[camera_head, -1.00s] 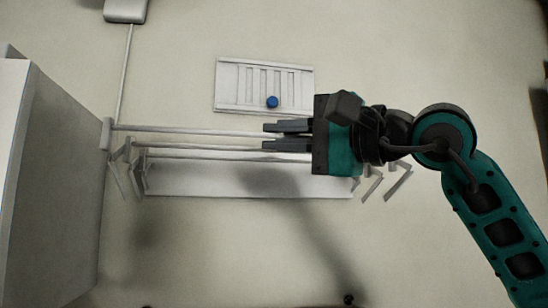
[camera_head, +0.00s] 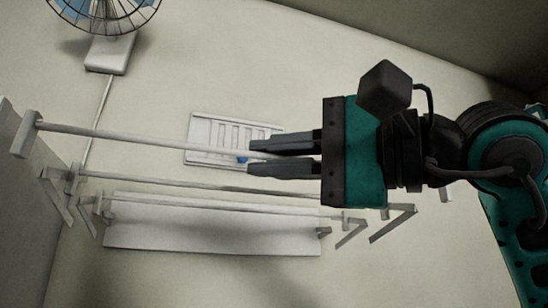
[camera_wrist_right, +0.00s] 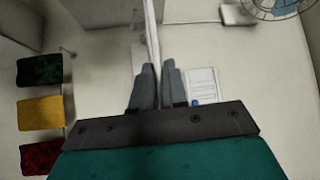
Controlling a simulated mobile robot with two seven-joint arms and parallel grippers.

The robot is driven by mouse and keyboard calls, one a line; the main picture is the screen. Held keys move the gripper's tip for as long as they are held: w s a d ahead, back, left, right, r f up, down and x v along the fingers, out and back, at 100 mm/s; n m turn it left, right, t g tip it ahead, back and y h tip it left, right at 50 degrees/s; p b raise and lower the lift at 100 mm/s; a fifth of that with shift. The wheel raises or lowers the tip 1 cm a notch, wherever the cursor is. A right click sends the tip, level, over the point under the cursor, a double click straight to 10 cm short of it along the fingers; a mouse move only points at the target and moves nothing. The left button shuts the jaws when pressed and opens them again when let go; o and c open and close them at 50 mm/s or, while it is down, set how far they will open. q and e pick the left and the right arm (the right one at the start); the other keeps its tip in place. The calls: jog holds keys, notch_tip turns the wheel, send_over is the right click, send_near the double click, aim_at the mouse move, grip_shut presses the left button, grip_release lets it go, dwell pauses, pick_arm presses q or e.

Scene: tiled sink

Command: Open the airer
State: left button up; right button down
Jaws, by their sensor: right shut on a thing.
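The airer (camera_head: 205,188) is a white wall-mounted rack with several horizontal rails and folding side brackets, in the middle left of the head view. Its front rail (camera_head: 140,136) stands out from the wall, apart from the rails behind it. My right gripper (camera_head: 250,157) is shut on this front rail, with one dark finger above it and one below. In the right wrist view the rail (camera_wrist_right: 151,35) runs between the two fingers of my right gripper (camera_wrist_right: 157,68). The rail's right part is hidden behind the gripper. My left gripper is not in view.
A white slatted panel with a blue knob (camera_head: 207,138) is on the wall behind the rail. A fan (camera_head: 103,12) stands at the upper left. Green, yellow and red cloths (camera_wrist_right: 40,111) show at the left in the wrist view.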

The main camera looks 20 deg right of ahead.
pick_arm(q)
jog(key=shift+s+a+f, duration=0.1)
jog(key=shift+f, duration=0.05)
pick_arm(e)
jog(key=c, duration=1.3)
grip_release()
jog(key=shift+s+d, duration=0.1)
pick_arm(q)
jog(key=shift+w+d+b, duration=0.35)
jog(key=shift+b, duration=0.3)
pick_arm(e)
jog(key=v, duration=1.2)
jog(key=shift+s+d+f, duration=0.1)
jog(key=shift+s+d, duration=0.1)
jog(key=shift+d, duration=0.05)
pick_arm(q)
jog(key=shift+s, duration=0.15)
